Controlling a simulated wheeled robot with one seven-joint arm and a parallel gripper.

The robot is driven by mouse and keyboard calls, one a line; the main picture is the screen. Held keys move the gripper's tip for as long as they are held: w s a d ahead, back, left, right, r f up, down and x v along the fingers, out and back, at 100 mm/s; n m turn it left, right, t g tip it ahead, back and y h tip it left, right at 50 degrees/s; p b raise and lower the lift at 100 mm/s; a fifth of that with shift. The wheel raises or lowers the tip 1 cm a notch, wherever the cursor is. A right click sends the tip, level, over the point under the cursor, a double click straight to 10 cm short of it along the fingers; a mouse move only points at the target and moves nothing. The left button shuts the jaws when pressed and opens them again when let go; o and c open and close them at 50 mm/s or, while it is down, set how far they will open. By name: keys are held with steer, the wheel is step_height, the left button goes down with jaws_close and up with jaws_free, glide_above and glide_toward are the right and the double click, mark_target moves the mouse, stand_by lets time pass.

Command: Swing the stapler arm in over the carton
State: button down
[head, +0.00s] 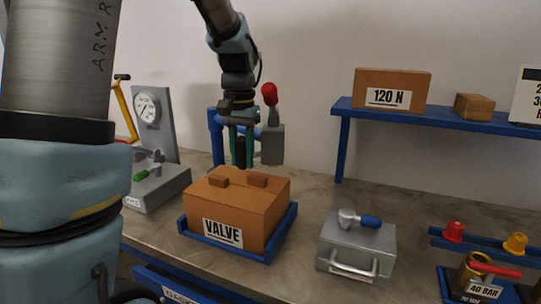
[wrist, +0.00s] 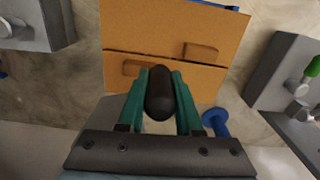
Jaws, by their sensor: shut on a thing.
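The carton (head: 240,225) is brown, labelled VALVE, and sits in a blue tray (head: 283,240) on the bench. Two brown tabs stand on its top, beside the seam seen in the wrist view (wrist: 150,35). The stapler has a blue post (head: 216,140), a blue arm and a grey head (head: 272,145) with a red knob (head: 269,94). My gripper (head: 241,148) is shut on a black upright grip (wrist: 159,92), its green fingers on either side. The grip appears near the carton's back edge. The head appears behind the carton's right part; whether it overhangs is unclear.
A grey gauge stand (head: 150,130) with a green-handled clamp is left of the carton. A grey box (head: 355,248) with a blue-handled tool on top is right. A blue shelf (head: 440,117) holds boxes behind. Valve parts (head: 480,270) lie far right.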

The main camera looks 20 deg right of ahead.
steer(key=a, duration=0.3)
steer(key=a+m, duration=0.1)
steer(key=a, duration=0.2)
steer(key=a+m, duration=0.1)
steer(key=a, duration=0.2)
steer(key=shift+w+a, duration=0.25)
steer(key=shift+a, duration=0.05)
steer(key=shift+w+a, duration=0.15)
steer(key=shift+a, duration=0.4)
steer(key=c, duration=0.6)
jaws_free()
steer(key=shift+a, duration=0.1)
steer(key=shift+r, duration=0.1)
step_height(320, 180, up, 11)
steer(key=shift+f+b, duration=0.15)
steer(key=shift+b, duration=0.65)
